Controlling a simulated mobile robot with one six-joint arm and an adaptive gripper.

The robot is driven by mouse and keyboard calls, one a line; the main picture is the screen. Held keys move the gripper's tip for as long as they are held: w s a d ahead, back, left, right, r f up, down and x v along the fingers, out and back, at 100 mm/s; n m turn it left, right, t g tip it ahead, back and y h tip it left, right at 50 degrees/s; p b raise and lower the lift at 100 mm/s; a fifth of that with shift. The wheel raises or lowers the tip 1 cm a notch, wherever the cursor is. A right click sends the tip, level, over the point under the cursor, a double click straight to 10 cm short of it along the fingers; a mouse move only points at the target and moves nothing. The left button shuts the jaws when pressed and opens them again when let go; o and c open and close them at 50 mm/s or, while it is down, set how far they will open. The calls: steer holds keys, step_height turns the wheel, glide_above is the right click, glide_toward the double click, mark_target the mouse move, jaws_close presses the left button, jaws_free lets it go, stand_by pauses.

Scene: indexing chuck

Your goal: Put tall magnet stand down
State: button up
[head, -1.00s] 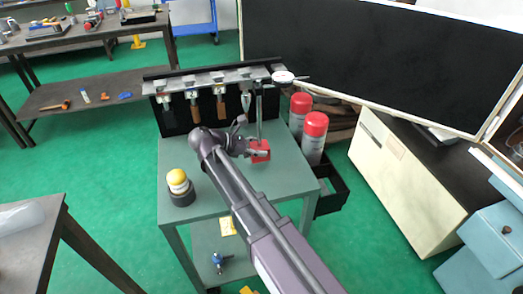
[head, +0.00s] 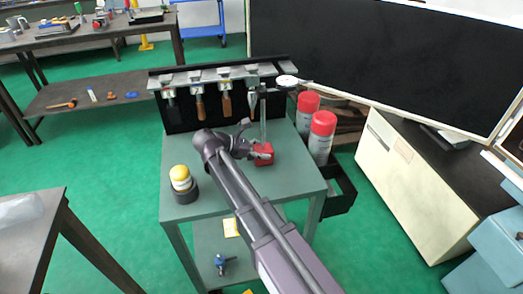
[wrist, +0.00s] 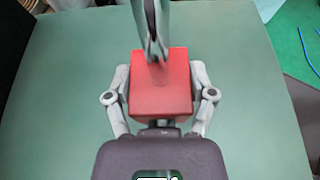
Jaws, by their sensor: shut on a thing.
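The tall magnet stand has a red block base (head: 263,153) with an upright grey post and a white round dial (head: 287,81) at its top. It is upright at the green table top (head: 215,203), right of its middle. In the wrist view the red base (wrist: 160,95) sits between the two fingers of my gripper (wrist: 160,100), which is shut on it. The post rises toward the top of that view. My gripper (head: 258,152) in the head view reaches the base from the left. Whether the base touches the table is hard to tell.
A yellow-topped round item (head: 181,178) stands at the table's left. A black rack (head: 182,117) with hanging tools runs along the back. The front of the table top is clear.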

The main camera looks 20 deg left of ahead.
steer(key=shift+f, duration=0.3)
steer(key=o, duration=1.3)
steer(key=shift+c, duration=0.2)
steer(key=shift+r, duration=0.2)
steer(key=shift+s+a+r, duration=0.1)
steer(key=shift+s+a, duration=0.05)
steer(key=shift+a, duration=0.1)
steer(key=p+v, duration=0.4)
steer(key=v, duration=0.5)
steer(key=shift+s+a+r, duration=0.15)
steer(key=shift+a+r, duration=0.1)
steer(key=shift+a, duration=0.05)
steer(key=shift+v, duration=0.75)
steer(key=shift+s+f, duration=0.1)
